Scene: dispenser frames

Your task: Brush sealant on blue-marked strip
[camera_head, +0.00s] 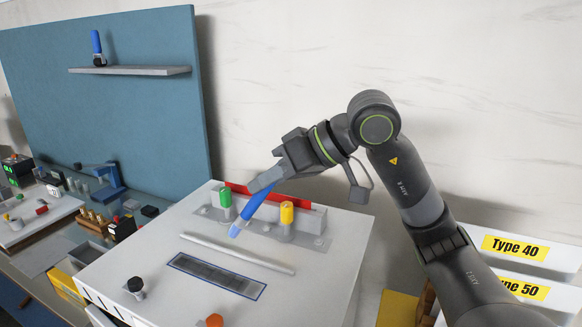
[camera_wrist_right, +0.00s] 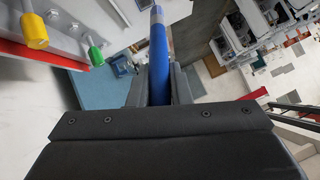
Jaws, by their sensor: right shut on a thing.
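My right gripper (camera_head: 266,183) is shut on a blue brush-like tool (camera_head: 253,210), which slants down and left to a pale blue end. In the right wrist view the tool (camera_wrist_right: 159,62) sticks out from between the fingers. The pale end is above the white box top, beyond a pale rod; I cannot tell whether it touches anything. A dark strip with a blue outline (camera_head: 217,276) lies on the box top, in front of the rod. The tool is apart from it. My left gripper is not in view.
The white box (camera_head: 150,255) carries a green knob (camera_head: 225,197), a yellow knob (camera_head: 287,212), a red bar and the pale rod (camera_head: 238,253). A black knob (camera_head: 135,286) and an orange knob (camera_head: 214,320) stand nearer. A shelf (camera_head: 130,70) is at upper left.

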